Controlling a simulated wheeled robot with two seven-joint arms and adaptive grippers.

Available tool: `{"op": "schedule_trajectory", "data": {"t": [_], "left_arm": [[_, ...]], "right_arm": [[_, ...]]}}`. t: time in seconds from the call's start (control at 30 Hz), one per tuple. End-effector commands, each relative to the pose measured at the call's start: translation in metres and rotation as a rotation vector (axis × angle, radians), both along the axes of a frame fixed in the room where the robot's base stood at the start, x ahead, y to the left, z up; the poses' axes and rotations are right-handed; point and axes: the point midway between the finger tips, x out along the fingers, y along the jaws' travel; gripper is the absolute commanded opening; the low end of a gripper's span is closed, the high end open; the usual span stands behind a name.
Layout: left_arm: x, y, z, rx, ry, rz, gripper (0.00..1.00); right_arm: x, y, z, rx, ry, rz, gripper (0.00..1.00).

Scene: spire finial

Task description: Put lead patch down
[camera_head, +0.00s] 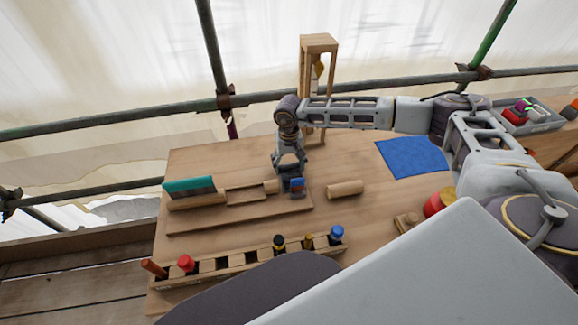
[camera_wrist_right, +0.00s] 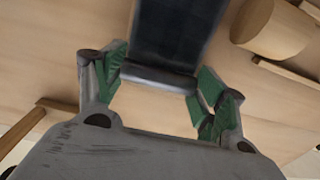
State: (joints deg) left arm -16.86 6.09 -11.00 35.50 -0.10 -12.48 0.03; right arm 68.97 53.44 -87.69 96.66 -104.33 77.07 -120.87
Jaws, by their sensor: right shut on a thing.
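My right gripper (camera_head: 290,170) points down over the middle of the wooden bench (camera_head: 370,215). In the right wrist view, the gripper (camera_wrist_right: 158,82) is shut on a dark grey slab, which I take to be the lead patch (camera_wrist_right: 172,35). The slab extends away from the green-padded fingers. In the head view the lead patch (camera_head: 294,187) shows as a small dark piece under the fingers, beside the right end of a wooden board (camera_head: 240,216). I cannot tell whether it touches the surface. My left gripper is not in view.
A wooden cylinder (camera_head: 345,190) lies right of the gripper. A teal-topped block (camera_head: 190,187) is at left. A wooden rack (camera_head: 220,272) with colored-capped tools runs along the front. A blue mat (camera_head: 412,157) lies at right; a wooden frame (camera_head: 318,45) stands behind.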

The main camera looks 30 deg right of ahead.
Motion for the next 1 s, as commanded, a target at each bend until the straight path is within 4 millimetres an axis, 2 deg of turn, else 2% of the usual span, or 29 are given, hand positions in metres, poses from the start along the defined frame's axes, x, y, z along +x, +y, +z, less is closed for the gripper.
{"op": "schedule_trajectory", "data": {"t": [0.13,0.53,0.57,0.7,1.0], "left_arm": [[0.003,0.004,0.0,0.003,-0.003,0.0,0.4],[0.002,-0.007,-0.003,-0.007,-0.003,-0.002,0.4],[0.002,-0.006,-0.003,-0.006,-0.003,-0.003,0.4],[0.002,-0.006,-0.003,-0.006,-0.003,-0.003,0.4],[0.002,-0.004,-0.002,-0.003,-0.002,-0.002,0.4]], "right_arm": [[0.0,0.0,-0.001,0.001,-0.001,0.0,0.4],[0.0,0.0,-0.004,0.0,-0.001,0.0,0.4],[0.0,0.0,-0.004,0.0,0.0,0.0,0.74],[0.0,0.0,-0.003,0.0,0.0,-0.001,0.92],[0.0,0.0,-0.003,0.0,0.0,-0.001,0.93]]}}
